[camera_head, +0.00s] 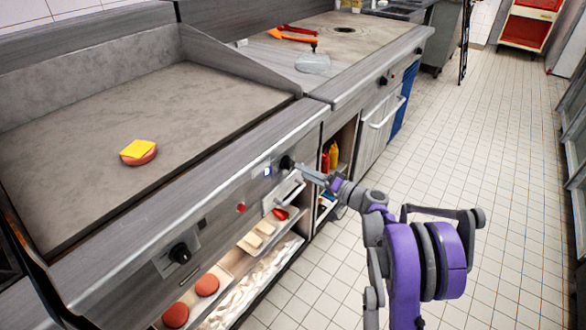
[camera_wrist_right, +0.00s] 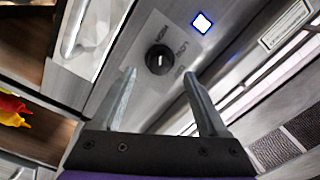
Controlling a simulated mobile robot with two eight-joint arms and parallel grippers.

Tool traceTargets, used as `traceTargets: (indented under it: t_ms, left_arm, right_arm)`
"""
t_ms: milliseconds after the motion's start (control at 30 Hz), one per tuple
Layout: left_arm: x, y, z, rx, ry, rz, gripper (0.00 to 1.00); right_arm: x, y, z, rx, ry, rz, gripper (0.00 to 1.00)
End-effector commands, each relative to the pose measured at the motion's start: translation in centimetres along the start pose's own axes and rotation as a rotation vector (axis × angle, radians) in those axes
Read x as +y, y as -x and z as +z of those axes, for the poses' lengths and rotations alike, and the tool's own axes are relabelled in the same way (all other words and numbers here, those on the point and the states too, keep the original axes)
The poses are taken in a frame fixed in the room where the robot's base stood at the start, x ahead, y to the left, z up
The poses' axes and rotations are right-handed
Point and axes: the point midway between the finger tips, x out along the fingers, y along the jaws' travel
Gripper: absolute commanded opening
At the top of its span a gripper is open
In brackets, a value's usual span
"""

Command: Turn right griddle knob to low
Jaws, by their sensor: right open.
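The right griddle knob (camera_head: 287,162) is a small black dial on the front panel of the griddle (camera_head: 150,225). In the right wrist view the knob (camera_wrist_right: 159,60) shows a pale pointer mark, with printed lettering around it on a light plate that is hard to read. My right gripper (camera_head: 300,168) reaches the panel from the right. In the right wrist view its fingers (camera_wrist_right: 160,86) are spread, with the knob just beyond and between their tips; I cannot tell whether they touch it. My left gripper is not in view.
A left knob (camera_head: 180,253) and a red light (camera_head: 240,208) are on the same panel. A patty with cheese (camera_head: 138,152) lies on the griddle. Below are shelves with patties (camera_head: 207,285) and sauce bottles (camera_head: 333,155). The tiled floor (camera_head: 480,150) to the right is open.

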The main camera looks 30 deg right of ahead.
Motion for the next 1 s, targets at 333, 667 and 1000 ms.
traceTargets:
  t_ms: [333, 667, 1000]
  left_arm:
    - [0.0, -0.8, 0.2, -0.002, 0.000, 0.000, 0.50]
    - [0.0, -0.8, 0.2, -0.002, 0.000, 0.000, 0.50]
    - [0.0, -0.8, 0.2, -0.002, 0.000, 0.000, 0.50]
  right_arm:
    - [0.0, -4.6, 0.1, -0.001, 0.000, 0.000, 0.77]
    - [0.0, -4.8, 0.0, 0.000, 0.000, 0.001, 0.77]
    - [0.0, -4.8, 0.0, 0.000, 0.000, 0.001, 0.15]
